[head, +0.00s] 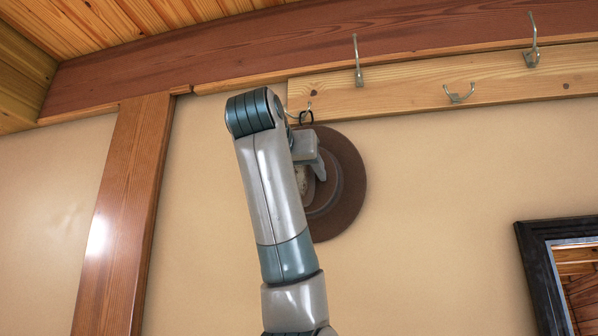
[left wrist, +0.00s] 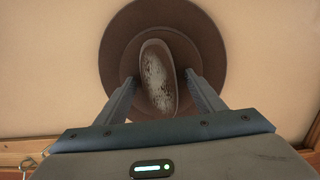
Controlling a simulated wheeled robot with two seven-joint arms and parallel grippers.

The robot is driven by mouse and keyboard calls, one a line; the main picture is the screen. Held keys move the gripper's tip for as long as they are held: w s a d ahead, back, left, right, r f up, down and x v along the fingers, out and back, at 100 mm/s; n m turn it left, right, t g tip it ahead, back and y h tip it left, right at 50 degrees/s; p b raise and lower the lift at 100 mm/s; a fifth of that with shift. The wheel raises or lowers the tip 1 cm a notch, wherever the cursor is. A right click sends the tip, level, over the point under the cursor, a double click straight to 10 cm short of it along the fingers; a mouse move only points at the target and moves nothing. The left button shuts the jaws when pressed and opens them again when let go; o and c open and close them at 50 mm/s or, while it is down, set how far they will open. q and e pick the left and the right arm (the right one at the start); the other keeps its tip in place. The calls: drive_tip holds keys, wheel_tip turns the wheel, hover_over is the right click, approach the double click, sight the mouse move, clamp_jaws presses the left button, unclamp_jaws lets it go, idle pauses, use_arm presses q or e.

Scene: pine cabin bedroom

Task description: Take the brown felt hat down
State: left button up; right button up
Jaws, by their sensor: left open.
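The brown felt hat (head: 348,185) hangs against the wall below the hook rail, its crown facing out. My left arm covers its left part in the head view. In the left wrist view the hat (left wrist: 207,45) lies straight ahead, with a worn, pale patch along its crown. My left gripper (head: 318,172) is in front of the hat. Its open fingers (left wrist: 157,82) stand on either side of the crown; I cannot tell whether they touch it. The hook (head: 306,115) above the hat is partly hidden by my arm. My right gripper is not in view.
A pine rail (head: 420,82) runs along the wall with empty metal hooks, among them one right above (head: 358,62) and a double one (head: 459,93). A dark-framed mirror (head: 540,275) is at lower right. A wooden post (head: 125,215) stands at left. The wall between hat and mirror is clear.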

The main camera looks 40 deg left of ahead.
use_arm(q)
drive_tip(key=c, duration=1.2)
drive_tip(key=shift+r, duration=0.1)
drive_tip(key=shift+c, duration=0.2)
